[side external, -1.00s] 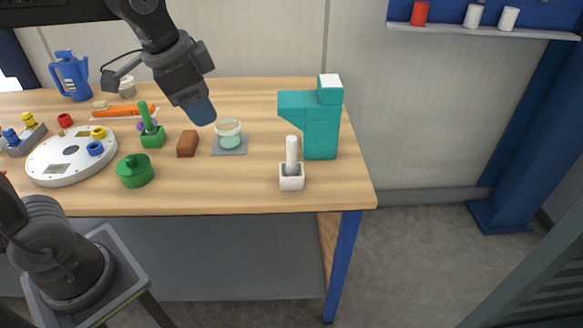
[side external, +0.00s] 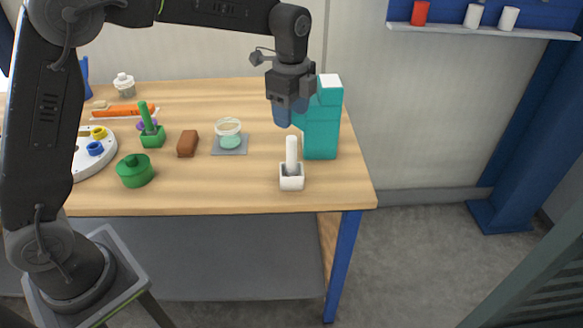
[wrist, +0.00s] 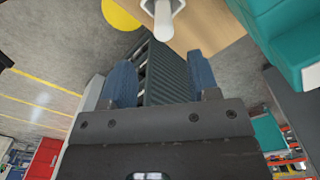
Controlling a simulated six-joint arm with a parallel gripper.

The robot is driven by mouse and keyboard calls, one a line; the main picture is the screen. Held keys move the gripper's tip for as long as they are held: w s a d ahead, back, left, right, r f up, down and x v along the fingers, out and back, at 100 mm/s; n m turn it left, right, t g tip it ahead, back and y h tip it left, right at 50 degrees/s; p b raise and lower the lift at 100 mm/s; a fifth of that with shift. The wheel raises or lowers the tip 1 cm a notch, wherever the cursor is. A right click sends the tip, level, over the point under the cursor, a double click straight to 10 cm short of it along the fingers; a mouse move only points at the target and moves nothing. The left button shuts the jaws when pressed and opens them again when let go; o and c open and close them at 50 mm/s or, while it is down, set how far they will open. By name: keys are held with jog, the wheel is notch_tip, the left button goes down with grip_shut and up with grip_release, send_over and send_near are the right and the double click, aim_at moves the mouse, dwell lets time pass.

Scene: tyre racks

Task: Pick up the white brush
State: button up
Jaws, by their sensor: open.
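The white brush (side external: 291,152) stands upright in a small white square holder (side external: 291,183) near the front right of the table. Only its pale handle shows; its lower end is hidden in the holder. My gripper (side external: 289,112) hangs above and slightly behind the brush, apart from it, with its blue fingers pointing down. In the wrist view my gripper (wrist: 162,85) is open with nothing between its fingers. The brush (wrist: 163,20) shows at the top of that view, beyond the fingertips.
A teal machine (side external: 322,130) stands right behind the brush, close to my gripper. To the left are a glass jar (side external: 229,135) on a grey pad, a brown block (side external: 187,144) and a green pot (side external: 135,171). The table front between pot and brush is clear.

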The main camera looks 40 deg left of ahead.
aim_at(291, 137)
notch_tip(291, 137, down, 4)
jog(key=shift+f, duration=0.1)
jog(key=shift+w+a+f, duration=0.1)
jog(key=shift+w+f, duration=0.05)
jog(key=shift+f, duration=1.1)
jog(key=shift+w+a+f, duration=0.1)
jog(key=shift+f, duration=1.15)
grip_shut()
